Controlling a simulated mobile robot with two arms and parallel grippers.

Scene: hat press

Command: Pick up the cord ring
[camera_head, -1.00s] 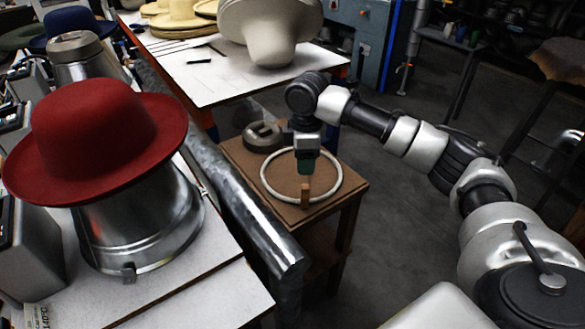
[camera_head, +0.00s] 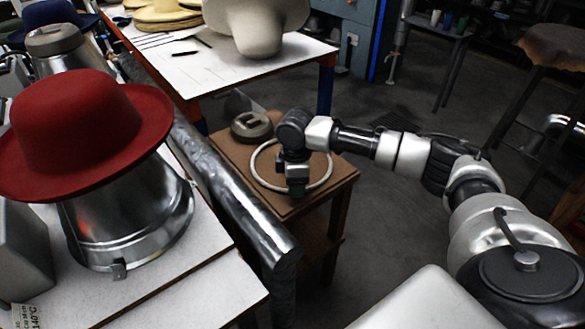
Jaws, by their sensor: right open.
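The cord ring (camera_head: 329,172) is a pale off-white loop lying flat on a small brown wooden table (camera_head: 335,188). My right gripper (camera_head: 298,194) points down at the ring's near side, and the ring's small wooden piece is hidden behind it. The right gripper is open. I cannot tell whether its fingers touch the ring or straddle it. My right wrist also covers part of the ring's middle and far side. My left gripper is not in view.
A grey weight-like block (camera_head: 251,127) sits on the table behind the ring. A long metal roller (camera_head: 215,180) runs along the table's left side. A red hat (camera_head: 85,130) sits on a metal form at left. A white worktable (camera_head: 200,72) stands behind.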

